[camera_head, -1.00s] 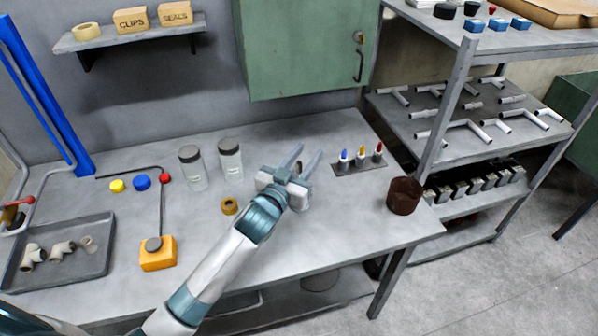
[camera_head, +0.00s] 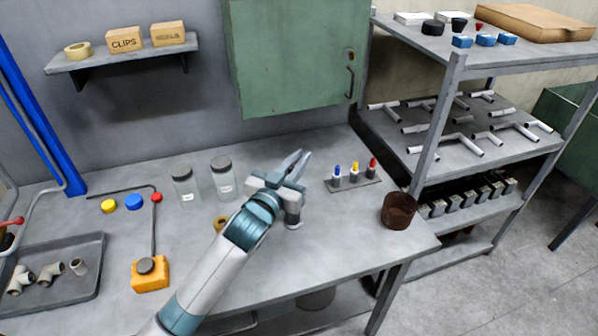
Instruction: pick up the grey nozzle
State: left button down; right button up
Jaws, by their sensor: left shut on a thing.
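The grey nozzle (camera_head: 293,217) shows as a short upright grey cylinder just below the hand of my left gripper, above the middle of the workbench. Its upper part is hidden behind the gripper. My left gripper (camera_head: 298,158) has its fingers close together, pointing away toward the cabinet, and is shut on the nozzle. The grip itself is hidden, and I cannot tell whether the nozzle's foot touches the bench (camera_head: 330,235). My right gripper is not in view.
A rack with blue, yellow and red tips (camera_head: 353,182) and a brown cup (camera_head: 398,211) stand to the right. Two jars (camera_head: 221,180), a tape ring (camera_head: 221,223) and an orange block (camera_head: 150,277) are left. A grey tray (camera_head: 93,262) holds fittings. The front right bench is clear.

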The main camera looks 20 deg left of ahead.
pick_arm(q)
jog(key=s+d+r+b, duration=0.1)
jog(key=s+d+r, duration=0.3)
jog(key=d+r, duration=0.3)
jog(key=shift+s+d+b, duration=0.15)
jog(key=shift+d+b, duration=0.15)
jog(key=shift+d, duration=1.7)
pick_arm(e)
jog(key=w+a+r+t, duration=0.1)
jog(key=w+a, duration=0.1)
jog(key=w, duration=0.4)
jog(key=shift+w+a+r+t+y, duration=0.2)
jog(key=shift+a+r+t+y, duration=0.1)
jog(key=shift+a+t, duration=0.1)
